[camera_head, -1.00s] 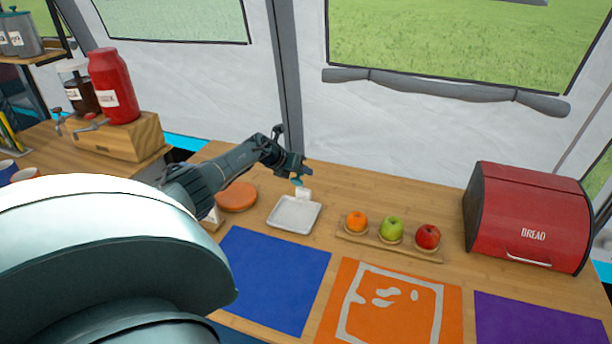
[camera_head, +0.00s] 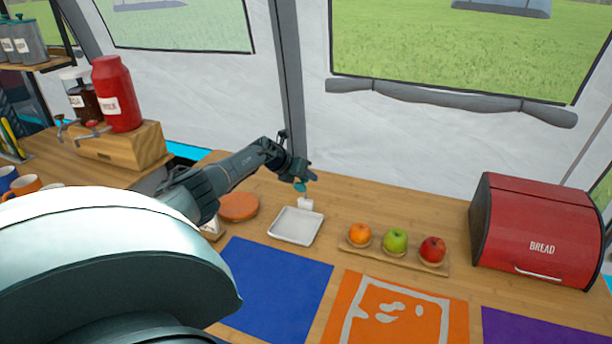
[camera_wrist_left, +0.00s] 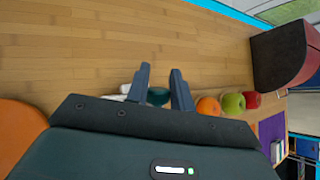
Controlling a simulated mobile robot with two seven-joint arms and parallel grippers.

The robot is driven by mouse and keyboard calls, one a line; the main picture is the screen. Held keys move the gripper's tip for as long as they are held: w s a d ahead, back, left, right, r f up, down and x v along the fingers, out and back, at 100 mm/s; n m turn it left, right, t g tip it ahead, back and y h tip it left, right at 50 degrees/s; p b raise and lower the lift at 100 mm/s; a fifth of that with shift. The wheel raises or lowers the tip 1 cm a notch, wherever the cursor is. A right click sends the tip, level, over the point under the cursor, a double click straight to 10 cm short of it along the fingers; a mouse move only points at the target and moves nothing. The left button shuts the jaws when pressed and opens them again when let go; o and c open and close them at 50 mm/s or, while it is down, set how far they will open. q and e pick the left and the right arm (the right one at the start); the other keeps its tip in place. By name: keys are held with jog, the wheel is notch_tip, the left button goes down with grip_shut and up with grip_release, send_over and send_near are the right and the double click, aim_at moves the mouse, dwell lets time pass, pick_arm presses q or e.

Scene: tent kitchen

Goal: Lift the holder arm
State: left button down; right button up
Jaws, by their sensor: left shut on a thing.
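My left gripper (camera_head: 304,177) reaches over the counter from the left, above the back of a pale square tray (camera_head: 296,225). It is shut on a small teal piece (camera_head: 300,187), seemingly the holder arm. In the left wrist view the teal piece (camera_wrist_left: 157,96) sits between the two fingers of my left gripper (camera_wrist_left: 161,78). A small white block (camera_head: 305,203) stands at the tray's back edge, just below the teal piece. Whether the two are joined cannot be told. My right gripper is not in view.
An orange (camera_head: 359,234), a green apple (camera_head: 395,240) and a red apple (camera_head: 432,249) sit on a wooden board right of the tray. A round orange-brown disc (camera_head: 238,207) lies left of it. A red bread box (camera_head: 535,230) stands far right. A blue mat (camera_head: 275,285) lies in front.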

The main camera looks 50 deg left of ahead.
pick_arm(q)
jog(key=shift+s+a+f, duration=0.1)
jog(key=shift+s+f, duration=0.1)
jog(key=shift+f, duration=0.1)
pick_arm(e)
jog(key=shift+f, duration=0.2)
pick_arm(q)
jog(key=c, duration=1.7)
grip_release()
jog(key=o, duration=0.5)
jog(key=shift+w+a+f, duration=0.1)
jog(key=shift+c, duration=0.2)
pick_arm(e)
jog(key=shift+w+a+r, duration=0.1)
pick_arm(q)
jog(key=shift+r, duration=0.3)
jog(key=d+p+v, duration=0.1)
jog(key=p+v, duration=0.1)
jog(key=v, duration=1)
jog(key=shift+s+a+r, duration=0.3)
jog(key=shift+s+a, duration=0.05)
jog(key=shift+a, duration=0.1)
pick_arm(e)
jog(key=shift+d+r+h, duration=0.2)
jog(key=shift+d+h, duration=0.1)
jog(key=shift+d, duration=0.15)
